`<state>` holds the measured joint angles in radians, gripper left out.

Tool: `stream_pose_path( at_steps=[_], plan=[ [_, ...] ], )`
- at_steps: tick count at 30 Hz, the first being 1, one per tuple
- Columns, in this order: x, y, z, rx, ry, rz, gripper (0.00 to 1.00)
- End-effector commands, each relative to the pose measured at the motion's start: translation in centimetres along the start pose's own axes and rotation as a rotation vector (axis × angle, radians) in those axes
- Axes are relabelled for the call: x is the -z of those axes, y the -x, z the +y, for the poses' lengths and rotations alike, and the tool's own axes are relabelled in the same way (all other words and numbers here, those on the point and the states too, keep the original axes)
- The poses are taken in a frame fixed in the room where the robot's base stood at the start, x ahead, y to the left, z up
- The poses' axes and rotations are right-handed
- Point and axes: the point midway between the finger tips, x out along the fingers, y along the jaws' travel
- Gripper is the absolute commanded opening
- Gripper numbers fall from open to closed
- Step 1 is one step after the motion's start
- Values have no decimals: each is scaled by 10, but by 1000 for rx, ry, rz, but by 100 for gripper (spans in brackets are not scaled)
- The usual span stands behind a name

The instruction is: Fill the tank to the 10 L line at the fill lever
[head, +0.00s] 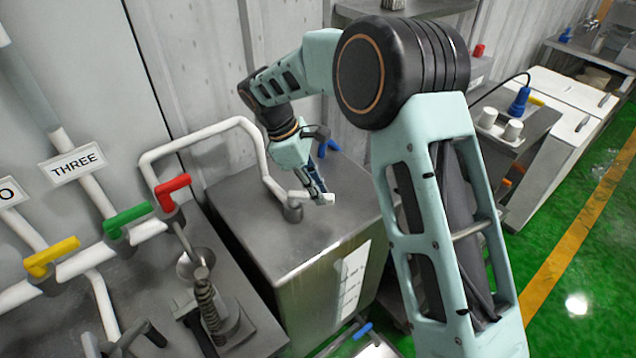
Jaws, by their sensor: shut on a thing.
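The grey metal tank (245,225) stands in the middle, with a white pipe (207,130) running into its top. A short valve with a white lever (300,195) sits on the tank top where the pipe ends. My gripper (322,193) reaches down over the tank top and is shut on this white lever, at its right end. The fingers partly cover the lever. A white strip with dark writing (351,284) is on the tank's front right face; its marks are too small to read, and no water level shows.
Red (172,190), green (128,221) and yellow (52,256) levers sit on the piping at left. A blue handle (330,146) is behind my gripper. A metal bench with a spring-like fitting (206,300) stands front left. Green floor (600,270) is open at right.

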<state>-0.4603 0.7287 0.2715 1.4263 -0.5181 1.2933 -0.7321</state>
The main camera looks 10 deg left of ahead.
Motion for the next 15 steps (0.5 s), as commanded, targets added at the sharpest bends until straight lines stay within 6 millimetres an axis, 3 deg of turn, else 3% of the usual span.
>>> stream_pose_path(
  at_steps=[15],
  plan=[
    [7, 4, -28, 184, -445, 3, 0]
  ],
)
